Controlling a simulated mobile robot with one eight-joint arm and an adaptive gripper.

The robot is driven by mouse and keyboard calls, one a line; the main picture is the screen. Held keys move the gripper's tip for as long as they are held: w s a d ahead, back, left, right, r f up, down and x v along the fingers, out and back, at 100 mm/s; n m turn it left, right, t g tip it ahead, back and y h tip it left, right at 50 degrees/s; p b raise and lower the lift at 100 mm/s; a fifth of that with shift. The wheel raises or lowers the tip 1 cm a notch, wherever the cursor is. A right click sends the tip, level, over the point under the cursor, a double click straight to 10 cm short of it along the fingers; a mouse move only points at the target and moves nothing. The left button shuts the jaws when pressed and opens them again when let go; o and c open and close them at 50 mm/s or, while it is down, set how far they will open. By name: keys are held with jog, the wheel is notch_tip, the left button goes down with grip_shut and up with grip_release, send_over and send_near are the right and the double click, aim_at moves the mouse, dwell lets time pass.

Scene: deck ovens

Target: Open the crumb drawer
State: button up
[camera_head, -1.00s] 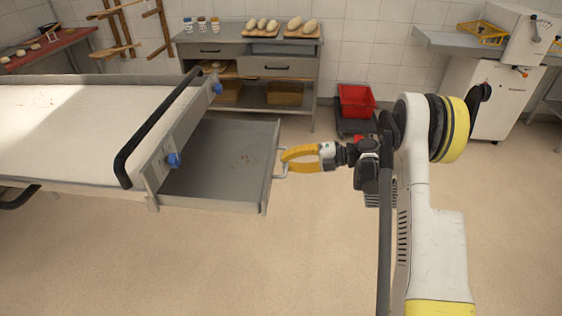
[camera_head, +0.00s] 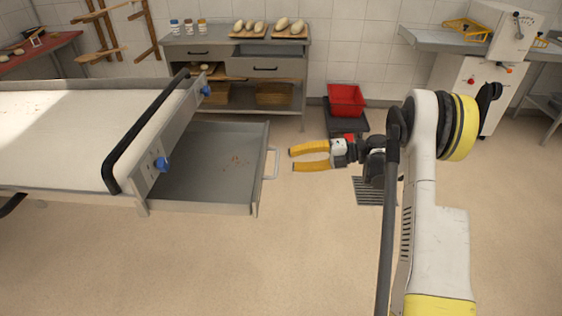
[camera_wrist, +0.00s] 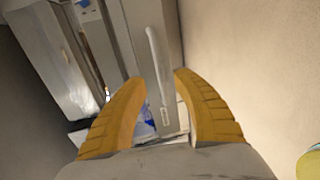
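The crumb drawer (camera_head: 205,170) is a grey metal tray sticking out from the right end of the deck oven, pulled out, with brown crumbs on its floor. Its pale bar handle (camera_head: 272,163) is on the drawer's right-hand front. My gripper (camera_head: 292,160) is to the right of the handle, open and empty, with a gap between its yellow fingertips and the handle. In the wrist view, the handle (camera_wrist: 158,65) shows beyond and between the spread fingers (camera_wrist: 160,85).
The oven (camera_head: 75,135) has a black bar (camera_head: 145,135) and blue knobs (camera_head: 162,164) at its end. A bench (camera_head: 235,50) with loaves stands behind. A red crate (camera_head: 346,99) sits on a dark stand behind my gripper. The floor before the drawer is clear.

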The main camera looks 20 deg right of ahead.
jog(key=v, duration=0.5)
jog(key=shift+s+d, duration=0.15)
jog(key=shift+d, duration=0.2)
